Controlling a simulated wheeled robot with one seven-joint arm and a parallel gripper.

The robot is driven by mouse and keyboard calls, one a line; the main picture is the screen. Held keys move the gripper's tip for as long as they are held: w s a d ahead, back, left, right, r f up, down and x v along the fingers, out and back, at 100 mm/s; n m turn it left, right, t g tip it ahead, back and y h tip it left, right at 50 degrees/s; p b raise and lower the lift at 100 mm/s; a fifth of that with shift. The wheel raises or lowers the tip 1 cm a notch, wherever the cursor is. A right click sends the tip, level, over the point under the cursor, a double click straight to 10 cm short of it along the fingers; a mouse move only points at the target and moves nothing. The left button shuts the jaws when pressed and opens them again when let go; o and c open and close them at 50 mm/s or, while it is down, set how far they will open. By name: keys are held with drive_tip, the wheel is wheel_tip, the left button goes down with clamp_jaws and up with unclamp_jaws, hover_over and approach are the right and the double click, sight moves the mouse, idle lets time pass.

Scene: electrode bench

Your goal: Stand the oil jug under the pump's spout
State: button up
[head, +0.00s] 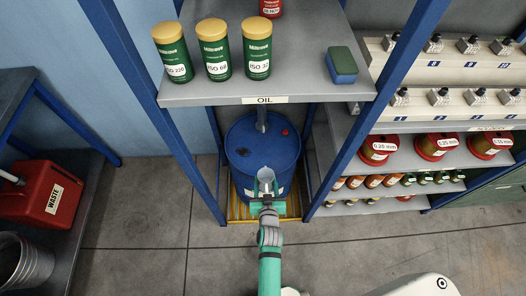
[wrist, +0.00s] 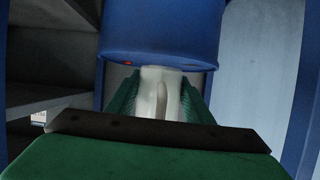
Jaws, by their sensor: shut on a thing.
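The oil jug (head: 265,175) is pale, small and partly hidden in the head view. In the wrist view the white jug (wrist: 153,98) shows its handle towards me. My gripper (head: 266,190) is shut on it, with a green finger (wrist: 124,102) on each side. The blue drum (head: 247,148) stands under the shelf marked OIL, and the jug is in front of it. The grey pump (head: 262,120) rises from the drum's top. I cannot make out its spout, nor whether the jug is under it or touches anything below.
The drum stands on a yellow slatted base (head: 237,210) between blue rack posts. The OIL shelf (head: 205,92) above holds several green cans and a sponge (head: 341,65). Reels and bottles fill the shelves at right. A red waste can (head: 42,195) is at left. Grey floor is open in front.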

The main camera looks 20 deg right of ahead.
hover_over(263, 152)
drive_tip(key=shift+s, duration=0.1)
drive_tip(key=shift+f, duration=1.75)
drive_tip(key=shift+f, duration=0.1)
drive_tip(key=o, duration=1)
drive_tip(key=shift+o, duration=0.2)
